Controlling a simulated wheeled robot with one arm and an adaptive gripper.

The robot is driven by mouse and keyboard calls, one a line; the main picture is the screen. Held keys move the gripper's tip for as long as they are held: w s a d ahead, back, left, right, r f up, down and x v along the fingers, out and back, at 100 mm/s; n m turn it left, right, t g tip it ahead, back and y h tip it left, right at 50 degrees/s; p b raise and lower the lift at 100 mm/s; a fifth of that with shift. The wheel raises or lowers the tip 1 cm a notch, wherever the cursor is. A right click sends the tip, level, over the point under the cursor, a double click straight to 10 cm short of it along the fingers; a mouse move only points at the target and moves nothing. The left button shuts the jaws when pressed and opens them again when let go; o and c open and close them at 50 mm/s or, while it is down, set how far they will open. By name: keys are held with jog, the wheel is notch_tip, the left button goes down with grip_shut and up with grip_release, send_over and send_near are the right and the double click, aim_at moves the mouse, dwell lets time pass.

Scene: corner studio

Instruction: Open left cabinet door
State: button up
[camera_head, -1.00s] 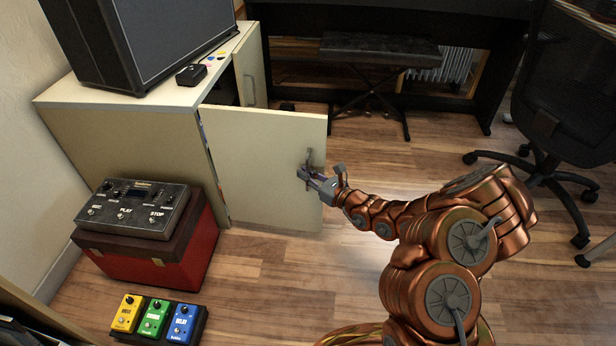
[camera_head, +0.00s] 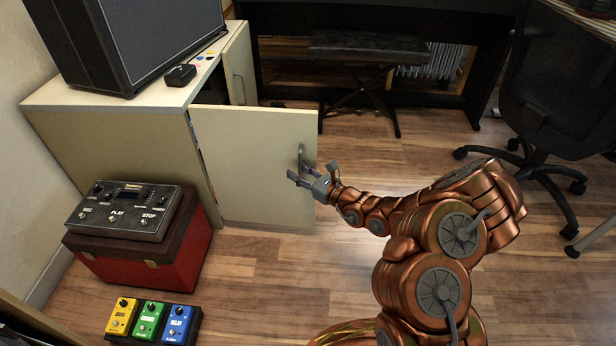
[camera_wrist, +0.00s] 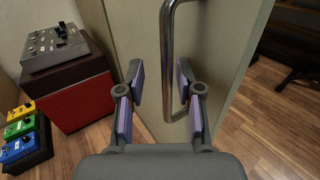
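The left cabinet door (camera_head: 255,165) stands swung wide open from the cream cabinet (camera_head: 115,130), with its face toward me. Its vertical metal handle (camera_head: 302,158) is near the door's free edge; in the wrist view the handle (camera_wrist: 167,60) rises just ahead of the fingers. My gripper (camera_head: 297,178) is in front of the door near the lower part of the handle. In the wrist view my gripper (camera_wrist: 160,90) has its fingers spread apart with nothing held between them. The handle appears free of the fingers.
A red case (camera_head: 150,262) with a pedal unit (camera_head: 125,210) on top stands left of the door. Several small coloured pedals (camera_head: 150,320) lie in front of it. An office chair (camera_head: 560,110) is at right and a bench (camera_head: 372,48) behind. Wood floor right of the door is clear.

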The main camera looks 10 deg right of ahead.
jog(key=v, duration=1.2)
dwell(0.3)
jog(key=shift+r, duration=0.1)
dwell(0.4)
